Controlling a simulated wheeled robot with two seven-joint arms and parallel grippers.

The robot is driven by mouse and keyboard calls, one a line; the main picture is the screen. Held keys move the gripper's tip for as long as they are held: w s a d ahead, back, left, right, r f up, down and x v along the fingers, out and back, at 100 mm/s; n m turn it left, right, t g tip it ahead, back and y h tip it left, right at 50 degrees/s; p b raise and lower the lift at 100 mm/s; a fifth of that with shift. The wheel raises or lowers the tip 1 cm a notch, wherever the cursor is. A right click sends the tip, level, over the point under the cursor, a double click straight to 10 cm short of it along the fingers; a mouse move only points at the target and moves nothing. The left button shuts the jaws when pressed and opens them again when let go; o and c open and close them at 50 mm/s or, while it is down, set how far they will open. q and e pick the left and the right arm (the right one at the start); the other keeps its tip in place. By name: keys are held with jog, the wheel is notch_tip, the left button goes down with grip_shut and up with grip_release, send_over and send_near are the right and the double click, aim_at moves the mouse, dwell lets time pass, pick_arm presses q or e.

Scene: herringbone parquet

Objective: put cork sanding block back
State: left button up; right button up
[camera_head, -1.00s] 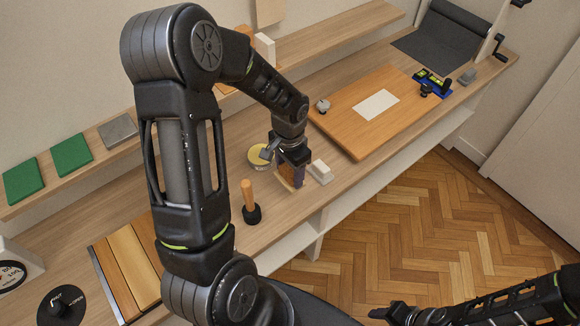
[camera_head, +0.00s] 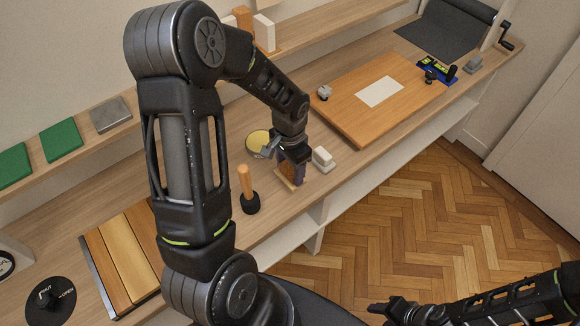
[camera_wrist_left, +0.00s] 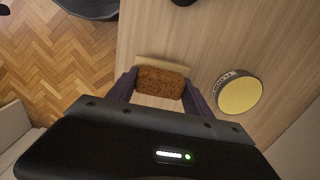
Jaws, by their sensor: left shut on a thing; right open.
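The brown, speckled cork sanding block (camera_wrist_left: 161,82) sits between the two dark fingers of my left gripper (camera_wrist_left: 160,92), which is shut on it. A pale wooden strip (camera_wrist_left: 162,64) shows just beyond the block; I cannot tell whether the two touch. In the head view my left gripper (camera_head: 292,172) is low over the workbench, with a tan wooden piece (camera_head: 285,181) beside its fingers. The cork is mostly hidden there. My right gripper (camera_head: 378,309) is open and empty at the lower right, over the floor.
A round yellow-topped tin (camera_head: 257,142), a white block (camera_head: 323,158) and a wooden-handled tool (camera_head: 246,182) stand close around the left gripper. A wooden board (camera_head: 345,110) lies farther right. Green pads (camera_head: 61,140) lie on the back shelf. The bench's front edge is near.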

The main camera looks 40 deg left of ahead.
pick_arm(q)
jog(key=shift+f+b, duration=0.9)
jog(key=shift+f, duration=0.45)
jog(key=shift+f+b, duration=0.3)
jog(key=o, duration=1.8)
notch_tip(320, 180, up, 8)
jog(key=shift+f+b, duration=0.1)
jog(key=shift+b, duration=0.2)
jog(key=shift+d, duration=0.1)
